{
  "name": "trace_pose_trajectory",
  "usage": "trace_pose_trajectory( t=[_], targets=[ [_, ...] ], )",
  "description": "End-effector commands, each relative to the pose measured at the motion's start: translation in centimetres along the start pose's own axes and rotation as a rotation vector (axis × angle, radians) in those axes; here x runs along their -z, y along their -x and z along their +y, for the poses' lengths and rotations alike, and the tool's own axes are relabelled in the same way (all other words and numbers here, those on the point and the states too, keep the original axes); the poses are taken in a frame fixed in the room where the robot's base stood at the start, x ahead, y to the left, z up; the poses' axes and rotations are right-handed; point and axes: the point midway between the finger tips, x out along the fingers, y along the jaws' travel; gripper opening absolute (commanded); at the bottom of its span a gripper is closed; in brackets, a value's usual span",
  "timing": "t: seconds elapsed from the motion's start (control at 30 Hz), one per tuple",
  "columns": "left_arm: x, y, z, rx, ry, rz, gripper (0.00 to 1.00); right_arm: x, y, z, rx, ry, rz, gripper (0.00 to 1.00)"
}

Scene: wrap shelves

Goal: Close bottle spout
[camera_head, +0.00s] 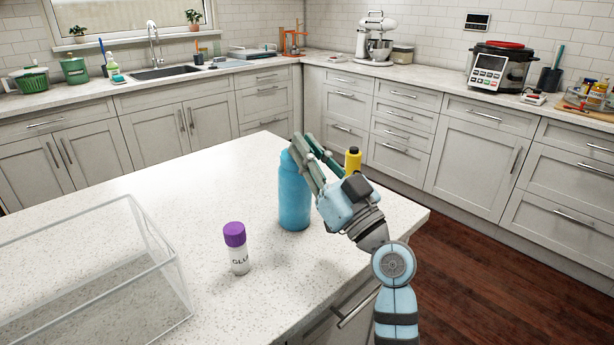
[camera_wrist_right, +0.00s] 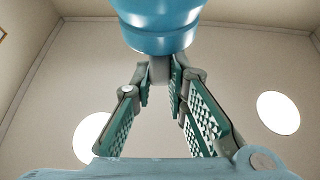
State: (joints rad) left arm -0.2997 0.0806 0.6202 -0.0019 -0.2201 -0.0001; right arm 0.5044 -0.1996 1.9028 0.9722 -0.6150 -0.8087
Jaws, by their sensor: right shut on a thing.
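A blue bottle (camera_head: 294,200) stands upright on the speckled white counter. Its top is largely hidden behind my right gripper (camera_head: 304,148), which reaches in from the right with its fingers at the bottle's top. In the right wrist view, the blue bottle (camera_wrist_right: 160,25) fills the top of the picture. A small grey part, which looks like the spout (camera_wrist_right: 160,69), lies between the converging fingertips of my right gripper (camera_wrist_right: 168,78). The gripper is shut on it. How far the spout is tilted cannot be told. My left gripper is not in view.
A white glue bottle with a purple cap (camera_head: 237,248) stands in front of the blue bottle. A yellow bottle (camera_head: 353,160) stands behind my right gripper. A clear box (camera_head: 150,290) sits at the left. The counter's back left area is clear.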

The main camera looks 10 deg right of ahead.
Motion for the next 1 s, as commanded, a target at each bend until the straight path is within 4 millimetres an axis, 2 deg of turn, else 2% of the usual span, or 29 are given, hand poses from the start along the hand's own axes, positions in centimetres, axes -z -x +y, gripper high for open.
trace_pose_trajectory(
  t=[0.03,0.3,0.33,0.47,0.8,0.87,1.0],
  targets=[
    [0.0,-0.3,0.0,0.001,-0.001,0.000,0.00,-0.4,0.1,0.0,0.001,-0.001,-0.003,0.00],
    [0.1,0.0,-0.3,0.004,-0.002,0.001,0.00,0.0,-0.1,0.0,0.001,0.000,0.000,0.00],
    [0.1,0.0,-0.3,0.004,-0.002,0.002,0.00,0.0,-0.1,0.0,0.001,0.000,0.001,0.15],
    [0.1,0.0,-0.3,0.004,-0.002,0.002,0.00,0.1,-0.1,0.0,0.000,0.000,0.002,0.35],
    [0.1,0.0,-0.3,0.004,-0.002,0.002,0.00,0.1,0.3,0.0,0.000,0.000,0.003,0.35],
    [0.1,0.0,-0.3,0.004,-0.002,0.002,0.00,0.1,1.1,0.1,-0.001,0.001,0.002,0.35],
    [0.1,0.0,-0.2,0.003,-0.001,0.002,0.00,0.0,4.5,0.0,-0.001,0.002,0.000,0.35]
  ],
)
